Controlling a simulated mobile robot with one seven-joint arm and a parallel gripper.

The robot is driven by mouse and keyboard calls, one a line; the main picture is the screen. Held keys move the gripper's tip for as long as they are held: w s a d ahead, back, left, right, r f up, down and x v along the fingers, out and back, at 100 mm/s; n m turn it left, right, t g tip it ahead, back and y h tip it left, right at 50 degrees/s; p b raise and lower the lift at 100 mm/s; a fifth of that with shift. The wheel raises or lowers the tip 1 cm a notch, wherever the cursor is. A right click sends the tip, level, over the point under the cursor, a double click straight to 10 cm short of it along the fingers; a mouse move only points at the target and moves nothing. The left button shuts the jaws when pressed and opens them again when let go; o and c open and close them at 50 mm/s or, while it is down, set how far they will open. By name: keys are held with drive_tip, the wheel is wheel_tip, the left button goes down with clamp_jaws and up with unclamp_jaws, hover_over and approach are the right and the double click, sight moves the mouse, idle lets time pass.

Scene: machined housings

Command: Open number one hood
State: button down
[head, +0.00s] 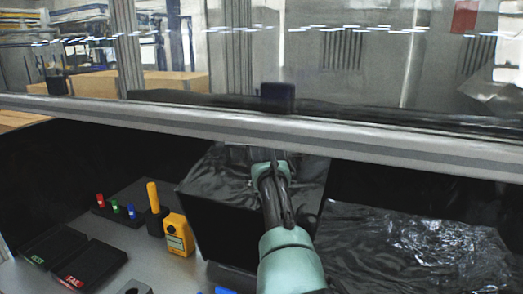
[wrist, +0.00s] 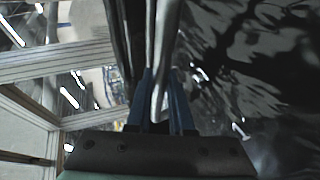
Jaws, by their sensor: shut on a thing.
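A transparent hood panel (head: 345,55) with a long grey metal rail (head: 420,147) along its lower edge crosses the head view. A small dark block (head: 277,97) sits above the rail near the middle. My gripper (wrist: 160,82) shows two blue fingers in the wrist view, shut on a slim grey bar (wrist: 165,50) running up between them. In the head view my green and dark arm reaches up to just under the rail, and the fingertips are hard to make out there. No hood number is legible, so I cannot tell which hood this is.
Below the rail stands a black box (head: 225,225) with a glossy top. A yellow meter (head: 178,235), a yellow-handled tool (head: 153,197), small coloured pegs (head: 115,206) and two black trays (head: 88,277) lie left. Crumpled black sheeting (head: 410,250) covers the right.

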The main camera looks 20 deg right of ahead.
drive_tip(key=shift+f, duration=0.25)
drive_tip(key=c, duration=0.9)
unclamp_jaws()
drive_tip(key=shift+o, duration=0.5)
drive_tip(key=shift+a+r, duration=0.1)
drive_tip(key=shift+s+r, duration=0.1)
drive_tip(key=shift+s+r+b, duration=0.15)
drive_tip(key=shift+s+b, duration=0.25)
drive_tip(key=shift+s, duration=0.1)
drive_tip(key=shift+b+v, duration=0.7)
drive_tip(key=shift+v, duration=0.8)
drive_tip(key=b+v, duration=0.3)
drive_tip(key=v, duration=0.5)
drive_tip(key=shift+s+a+b, duration=0.2)
drive_tip(key=shift+s+b, duration=0.15)
